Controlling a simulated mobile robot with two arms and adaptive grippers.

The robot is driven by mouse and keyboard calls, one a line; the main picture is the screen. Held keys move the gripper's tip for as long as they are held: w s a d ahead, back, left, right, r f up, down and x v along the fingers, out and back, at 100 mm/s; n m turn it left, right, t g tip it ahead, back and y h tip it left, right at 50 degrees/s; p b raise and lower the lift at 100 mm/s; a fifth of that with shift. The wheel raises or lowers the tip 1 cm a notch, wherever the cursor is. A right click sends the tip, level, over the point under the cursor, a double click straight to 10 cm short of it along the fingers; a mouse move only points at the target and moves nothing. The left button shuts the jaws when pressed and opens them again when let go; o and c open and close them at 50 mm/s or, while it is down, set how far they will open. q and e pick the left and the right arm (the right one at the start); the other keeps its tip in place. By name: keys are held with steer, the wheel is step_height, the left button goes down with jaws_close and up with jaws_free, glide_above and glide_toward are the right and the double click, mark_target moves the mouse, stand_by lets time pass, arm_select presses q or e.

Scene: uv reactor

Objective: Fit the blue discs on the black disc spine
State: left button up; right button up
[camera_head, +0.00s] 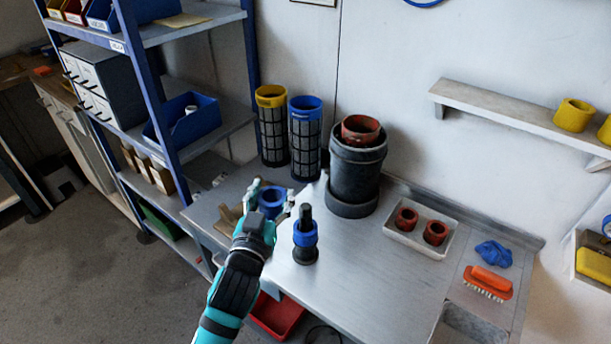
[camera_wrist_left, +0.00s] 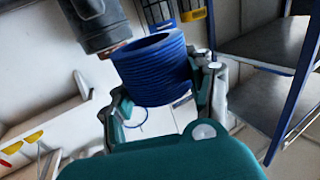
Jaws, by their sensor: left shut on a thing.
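My left gripper (camera_head: 272,192) is shut on a blue disc (camera_head: 270,205), a thick ring with an open centre, held above the left part of the steel bench. The held disc shows in the left wrist view (camera_wrist_left: 155,68) as a ribbed blue ring between the fingers. The black disc spine (camera_head: 306,213) stands upright on the bench, just right of the gripper and apart from the held disc. Another blue disc (camera_head: 304,236) sits around the spine, above its black base (camera_head: 305,256). My right gripper is not in view.
Yellow-topped (camera_head: 271,125) and blue-topped (camera_head: 305,140) mesh cylinders stand behind the gripper. A black canister (camera_head: 356,180) with a red ring stands at the back. A white tray (camera_head: 400,237) holds two red rings. The bench (camera_head: 355,270) is clear right of the spine.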

arm_select(q)
steer(key=shift+m+h, duration=0.5)
steer(key=shift+h, duration=0.2)
steer(key=w+d, duration=0.1)
steer(key=d, duration=0.1)
steer(key=w+d+r, duration=0.1)
steer(key=w+d, duration=0.1)
steer(key=w+d+r, duration=0.1)
steer(key=d, duration=0.1)
steer(key=shift+w+d, duration=0.15)
steer(key=shift+w, duration=0.2)
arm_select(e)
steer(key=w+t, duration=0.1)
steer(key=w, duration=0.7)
arm_select(q)
steer(key=shift+d+f+b, duration=0.3)
steer(key=shift+f+b, duration=0.2)
steer(key=shift+b, duration=0.15)
steer(key=shift+f+b, duration=0.3)
steer(key=shift+f, duration=0.05)
step_height(320, 180, down, 3)
steer(key=b, duration=0.2)
steer(key=shift+b, duration=0.4)
steer(key=shift+r, duration=0.1)
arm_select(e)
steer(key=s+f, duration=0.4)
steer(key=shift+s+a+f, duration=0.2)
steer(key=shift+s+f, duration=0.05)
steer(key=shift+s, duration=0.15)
